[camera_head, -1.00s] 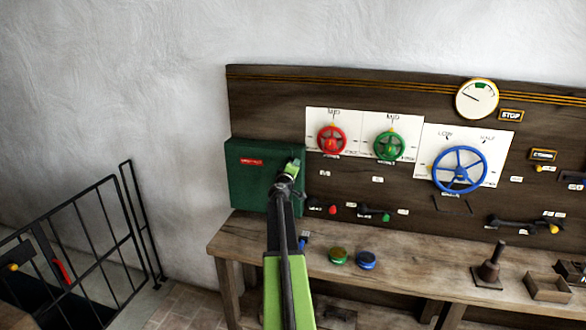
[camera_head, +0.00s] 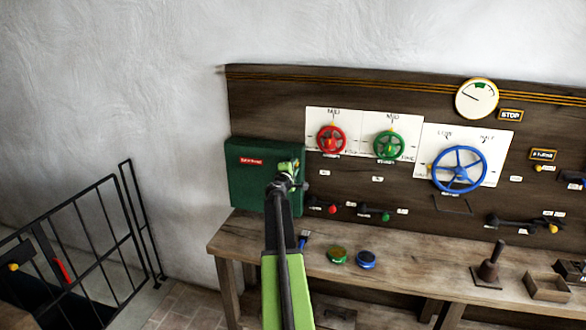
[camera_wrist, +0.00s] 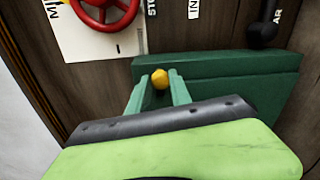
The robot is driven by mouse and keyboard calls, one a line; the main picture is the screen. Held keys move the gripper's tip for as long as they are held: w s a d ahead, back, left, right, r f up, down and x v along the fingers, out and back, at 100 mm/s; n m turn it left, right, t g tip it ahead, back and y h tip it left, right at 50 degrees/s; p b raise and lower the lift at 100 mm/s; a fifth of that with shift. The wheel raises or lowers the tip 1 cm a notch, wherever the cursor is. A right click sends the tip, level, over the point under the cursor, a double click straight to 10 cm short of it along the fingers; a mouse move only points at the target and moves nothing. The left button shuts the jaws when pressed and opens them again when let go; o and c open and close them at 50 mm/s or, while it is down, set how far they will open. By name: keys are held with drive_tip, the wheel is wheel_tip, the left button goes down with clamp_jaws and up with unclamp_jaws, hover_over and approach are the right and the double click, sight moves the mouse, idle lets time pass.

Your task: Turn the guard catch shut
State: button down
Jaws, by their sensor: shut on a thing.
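The green guard box (camera_head: 250,190) with a red label is on the left end of the dark wooden panel. In the wrist view, the green box (camera_wrist: 230,75) lies beyond my gripper (camera_wrist: 160,88). A yellow knob (camera_wrist: 160,74), which appears to be the guard catch, sits between the two green fingers, which are shut on it. In the head view, my gripper (camera_head: 288,169) is at the box's right front, and its fingers cover most of the catch. I cannot tell the catch's exact angle.
Red (camera_head: 332,139), green (camera_head: 389,145) and blue (camera_head: 460,170) handwheels are on the panel to the right. Below, the wooden bench (camera_head: 410,265) carries a green button (camera_head: 337,255) and a blue button (camera_head: 366,260). A black railing (camera_head: 75,240) stands at left.

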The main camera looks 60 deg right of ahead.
drive_tip(key=shift+s+d, duration=0.15)
drive_tip(key=c, duration=1.2)
unclamp_jaws()
drive_tip(key=shift+o, duration=0.2)
drive_tip(key=p+v, duration=0.1)
drive_tip(key=v, duration=1.6)
drive_tip(key=shift+a, duration=0.3)
